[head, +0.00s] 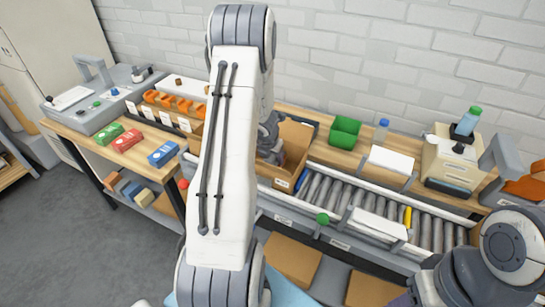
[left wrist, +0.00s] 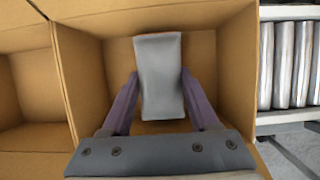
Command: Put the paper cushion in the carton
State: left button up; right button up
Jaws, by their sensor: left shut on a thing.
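The paper cushion (left wrist: 158,72) is a pale grey, flat-sided pad in the left wrist view. My left gripper (left wrist: 160,86) is shut on it, with one purple-grey finger on each side. The cushion is over or inside the open brown carton (left wrist: 213,50), whose walls surround it; whether it touches the bottom I cannot tell. In the head view the carton (head: 297,136) stands behind my left arm, and my left gripper (head: 270,145) reaches down into it, its fingertips and the cushion hidden. My right arm shows at the lower right, but its gripper is out of view.
A roller conveyor (head: 430,228) runs along the front. Green, red and blue boxes (head: 163,153) lie on the left bench. A second brown compartment (left wrist: 25,85) lies left of the carton.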

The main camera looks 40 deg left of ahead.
pick_arm(q)
jog(key=o, duration=1.4)
jog(key=shift+r, duration=0.1)
jog(key=shift+r+p, duration=1.05)
jog(key=shift+p, duration=0.1)
notch_tip(320, 180, up, 6)
jog(key=p, duration=0.6)
